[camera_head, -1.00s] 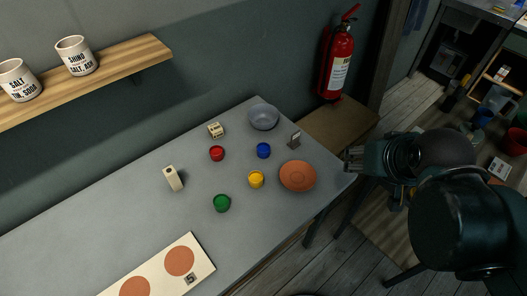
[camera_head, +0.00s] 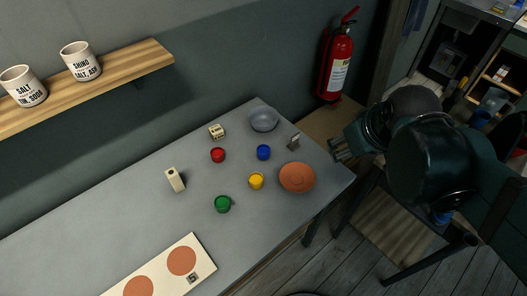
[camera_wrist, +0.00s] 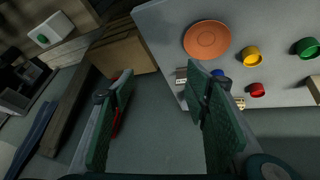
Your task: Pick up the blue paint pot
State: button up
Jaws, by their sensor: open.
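The blue paint pot (camera_head: 263,152) stands upright on the grey table, between the red pot and the terracotta dish in the head view. In the wrist view a small blue part of it (camera_wrist: 217,73) shows just beyond my right finger, which hides most of it. My gripper (camera_head: 338,149) is off the table's right edge, to the right of the pot and apart from it. In the wrist view my gripper (camera_wrist: 160,110) has its two green-padded fingers spread wide with nothing between them.
A terracotta dish (camera_head: 297,177), yellow pot (camera_head: 256,181), red pot (camera_head: 218,155), green pot (camera_head: 222,204) and grey bowl (camera_head: 264,119) stand around it. A small grey stand (camera_head: 294,141) is between pot and gripper. The fire extinguisher (camera_head: 336,62) hangs on the wall behind.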

jog(key=w+a+n+g+p, duration=0.2)
jog(key=w+a+n+p, duration=0.1)
jog(key=w+a+n, duration=0.25)
jog(key=n+g+p, duration=0.4)
jog(key=n+p, duration=0.2)
jog(key=n, duration=1)
send_near(264, 150)
jog(key=s+r, duration=0.1)
jog(key=s, duration=0.1)
jog(key=shift+a+f+h, duration=0.2)
jog(key=shift+f+h, duration=0.1)
jog(key=shift+f, duration=0.1)
jog(key=shift+s+f, duration=0.1)
jog(key=shift+f, duration=1.2)
jog(key=shift+f, duration=2.6)
